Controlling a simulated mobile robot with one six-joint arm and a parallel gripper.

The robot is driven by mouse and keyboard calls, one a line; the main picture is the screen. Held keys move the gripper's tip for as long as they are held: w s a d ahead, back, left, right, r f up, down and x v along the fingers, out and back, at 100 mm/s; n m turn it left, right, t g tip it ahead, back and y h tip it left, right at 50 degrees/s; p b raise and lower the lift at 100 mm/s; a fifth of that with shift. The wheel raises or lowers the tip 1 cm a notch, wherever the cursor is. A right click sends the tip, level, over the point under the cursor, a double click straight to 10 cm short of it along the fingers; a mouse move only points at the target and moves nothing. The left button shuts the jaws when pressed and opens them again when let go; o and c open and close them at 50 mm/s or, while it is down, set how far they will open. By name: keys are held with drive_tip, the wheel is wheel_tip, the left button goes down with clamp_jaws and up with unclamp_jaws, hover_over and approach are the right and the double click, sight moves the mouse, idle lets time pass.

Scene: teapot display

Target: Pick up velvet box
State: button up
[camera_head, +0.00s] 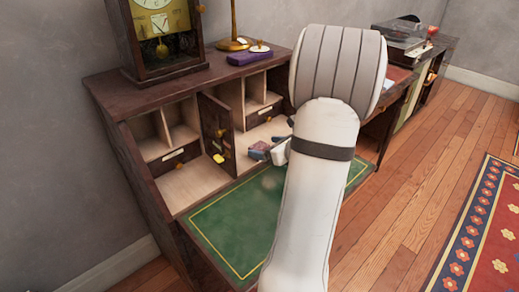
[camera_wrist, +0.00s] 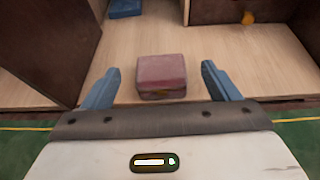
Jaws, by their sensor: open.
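A small dull-red box (camera_wrist: 162,72), which looks like the velvet box, sits on the pale wooden floor of a desk compartment in the wrist view. My gripper (camera_wrist: 161,69) is open, with one blue-grey finger on each side of the box in the picture. Gaps show between the box and both fingers, and I cannot tell how far the fingers reach down beside it. In the head view my gripper (camera_head: 270,151) is at the desk's compartments, partly hidden by my arm. The box is too small to make out surely there.
An open cabinet door (camera_head: 216,130) stands left of my gripper. A blue object (camera_wrist: 125,8) lies deeper in the compartment. The green desk mat (camera_head: 230,215) is clear in front. A clock (camera_head: 160,35) and a purple item (camera_head: 248,57) stand on the desk top.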

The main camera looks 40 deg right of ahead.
sight(261, 147)
drive_tip(key=x, duration=0.4)
drive_tip(key=shift+f+b, duration=0.3)
drive_tip(key=shift+b, duration=0.05)
drive_tip(key=shift+s, duration=0.1)
drive_tip(key=c, duration=1.1)
